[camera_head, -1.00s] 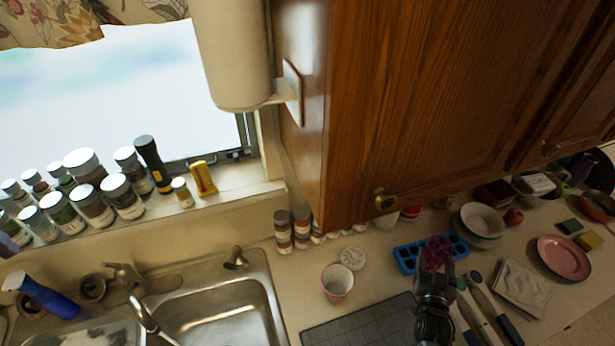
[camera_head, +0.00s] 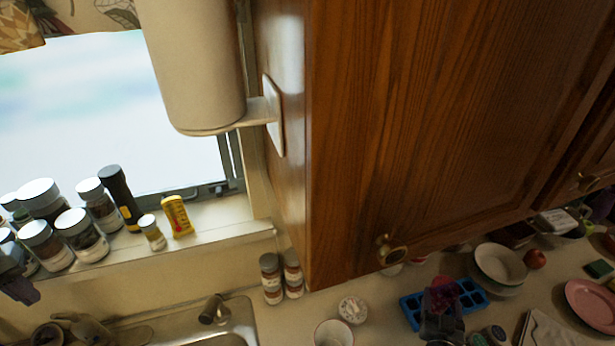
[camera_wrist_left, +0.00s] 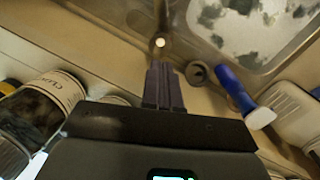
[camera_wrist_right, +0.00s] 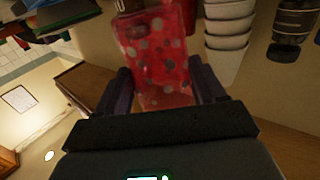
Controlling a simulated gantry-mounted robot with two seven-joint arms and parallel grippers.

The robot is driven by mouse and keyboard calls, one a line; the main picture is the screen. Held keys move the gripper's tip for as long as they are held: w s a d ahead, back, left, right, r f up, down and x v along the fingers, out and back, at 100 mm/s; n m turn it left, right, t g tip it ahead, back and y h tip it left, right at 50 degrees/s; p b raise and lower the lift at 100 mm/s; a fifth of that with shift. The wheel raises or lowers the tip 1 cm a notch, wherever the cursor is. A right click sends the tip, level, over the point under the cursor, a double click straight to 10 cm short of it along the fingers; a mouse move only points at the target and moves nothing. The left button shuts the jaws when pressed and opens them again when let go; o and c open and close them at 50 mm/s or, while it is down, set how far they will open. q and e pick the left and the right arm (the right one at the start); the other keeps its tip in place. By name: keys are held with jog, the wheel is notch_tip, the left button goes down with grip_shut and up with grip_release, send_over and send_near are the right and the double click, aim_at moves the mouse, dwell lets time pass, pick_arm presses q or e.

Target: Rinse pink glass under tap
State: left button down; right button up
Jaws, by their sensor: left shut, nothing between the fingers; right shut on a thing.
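The pink glass (camera_head: 441,294), with pale and grey dots, is held in my right gripper (camera_head: 441,312) above the counter, overlapping the blue ice tray in the head view. In the right wrist view the glass (camera_wrist_right: 157,62) sits between both fingers. My left gripper (camera_head: 22,288) is shut and empty at the left edge of the head view, by the sill jars. The left wrist view shows its closed fingers (camera_wrist_left: 163,85) near the sink's back edge. The tap (camera_head: 88,330) is partly cut off at the bottom of the head view. The sink (camera_head: 240,315) shows only at its back corner.
Jars (camera_head: 82,235) and a yellow bottle (camera_head: 177,215) line the sill. A wooden cabinet (camera_head: 420,120) overhangs the counter. A white cup (camera_head: 333,334), ice tray (camera_head: 412,308), bowl (camera_head: 500,264) and pink plate (camera_head: 592,303) crowd the counter.

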aim_at(64, 317)
pick_arm(q)
jog(key=shift+d+f+p, duration=0.15)
jog(key=shift+f, duration=0.8)
jog(key=shift+d+f+p, duration=0.15)
jog(key=shift+f, duration=0.8)
